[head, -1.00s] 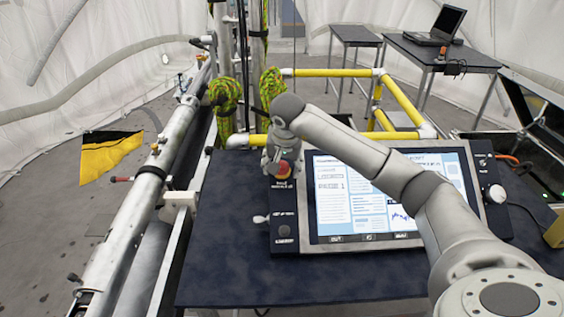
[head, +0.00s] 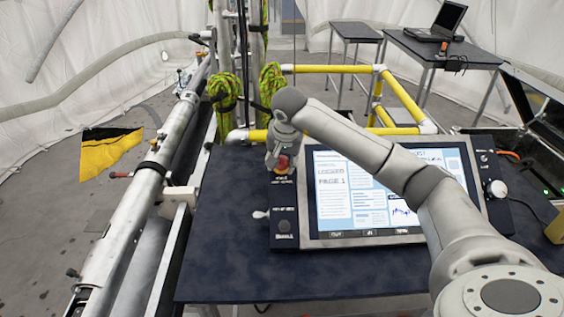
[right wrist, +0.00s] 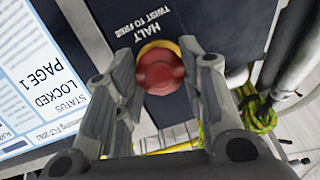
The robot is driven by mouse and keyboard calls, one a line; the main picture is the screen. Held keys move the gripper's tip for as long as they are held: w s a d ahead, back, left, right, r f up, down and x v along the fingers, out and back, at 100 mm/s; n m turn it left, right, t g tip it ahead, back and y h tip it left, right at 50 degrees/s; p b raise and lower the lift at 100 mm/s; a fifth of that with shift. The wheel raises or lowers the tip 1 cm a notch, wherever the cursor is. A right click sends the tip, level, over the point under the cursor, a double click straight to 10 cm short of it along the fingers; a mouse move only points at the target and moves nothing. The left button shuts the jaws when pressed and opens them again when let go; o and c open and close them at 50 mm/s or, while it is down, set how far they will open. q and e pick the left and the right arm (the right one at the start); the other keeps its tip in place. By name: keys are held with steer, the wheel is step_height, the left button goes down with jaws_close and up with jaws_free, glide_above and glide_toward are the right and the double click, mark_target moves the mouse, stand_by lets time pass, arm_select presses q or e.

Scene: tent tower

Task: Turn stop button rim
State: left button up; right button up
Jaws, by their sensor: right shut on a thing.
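The red stop button (head: 283,162) sits at the top of the dark strip left of the screen on the control panel. In the right wrist view the red button (right wrist: 160,70) has a yellow rim (right wrist: 146,50) around it, below a label reading "HALT TWIST TO FREE". My right gripper (head: 282,158) reaches down over the button. In the wrist view its fingers (right wrist: 160,78) stand on both sides of the button, shut on its rim. My left gripper is not in view.
The screen (head: 375,190) reads "LOCKED PAGE 1". A silver key-like knob (head: 260,214) sticks out at the panel's left edge, and a white knob (head: 496,190) is on its right. The dark table (head: 225,270) is clear in front. Yellow rails (head: 405,98) stand behind.

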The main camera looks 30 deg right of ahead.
steer(key=m+b, duration=0.2)
steer(key=b, duration=0.1)
steer(key=shift+d+f+m+t, duration=0.1)
steer(key=shift+f+m+t, duration=0.1)
steer(key=shift+m+t, duration=0.1)
steer(key=shift+r+m+t+y+b, duration=0.15)
steer(key=shift+m+t+y+b, duration=0.15)
steer(key=shift+m+b, duration=1.25)
steer(key=o, duration=1)
steer(key=shift+s+r, duration=0.1)
steer(key=v, duration=1.2)
